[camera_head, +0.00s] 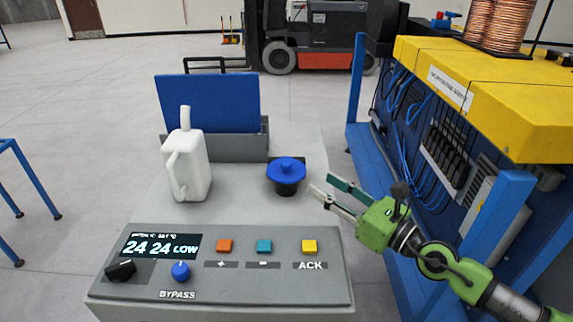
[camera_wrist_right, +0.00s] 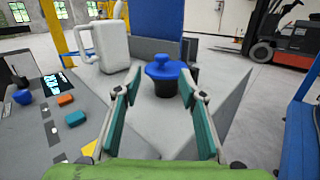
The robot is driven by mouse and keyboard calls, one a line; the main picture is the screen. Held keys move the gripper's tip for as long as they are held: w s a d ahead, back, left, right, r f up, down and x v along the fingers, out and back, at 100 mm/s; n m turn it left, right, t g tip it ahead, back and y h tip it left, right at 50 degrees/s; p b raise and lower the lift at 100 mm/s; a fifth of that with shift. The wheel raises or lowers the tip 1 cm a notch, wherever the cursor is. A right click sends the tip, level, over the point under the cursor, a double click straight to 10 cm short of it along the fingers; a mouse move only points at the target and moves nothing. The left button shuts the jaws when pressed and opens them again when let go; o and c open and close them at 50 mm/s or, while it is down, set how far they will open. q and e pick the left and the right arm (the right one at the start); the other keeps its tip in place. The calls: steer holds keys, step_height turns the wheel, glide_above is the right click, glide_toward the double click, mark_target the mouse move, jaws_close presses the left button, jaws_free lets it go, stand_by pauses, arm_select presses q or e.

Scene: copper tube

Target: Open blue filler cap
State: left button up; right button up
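The blue filler cap (camera_head: 286,168) sits on a black neck (camera_head: 287,187) on top of the grey machine (camera_head: 238,208). In the right wrist view the cap (camera_wrist_right: 163,68) is ahead, between and beyond the fingertips. My right gripper (camera_head: 325,189) comes in from the right, just right of the cap and apart from it. Its two fingers are spread and nothing is between them; they show in the right wrist view too (camera_wrist_right: 160,83). My left gripper is in neither view.
A white jug (camera_head: 187,165) stands left of the cap. A blue panel (camera_head: 209,103), part of an open lid, rises behind. The control panel (camera_head: 222,268) with buttons and knobs is in front. A blue and yellow machine (camera_head: 500,95) stands close on the right.

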mark_target(291, 167)
steer(key=shift+w+d+f+n+g, duration=0.2)
steer(key=shift+f+n+g, duration=0.15)
steer(key=shift+n, duration=0.15)
steer(key=shift+w+a, duration=0.1)
steer(key=shift+w, duration=0.05)
steer(key=p+x, duration=0.1)
steer(key=x, duration=0.5)
steer(key=shift+p, duration=0.4)
steer(key=x, duration=0.6)
steer(key=shift+f+b, duration=0.2)
steer(key=shift+b, duration=0.15)
steer(key=shift+w+a, duration=0.45)
steer(key=shift+w, duration=0.1)
steer(key=shift+c, duration=0.5)
jaws_close()
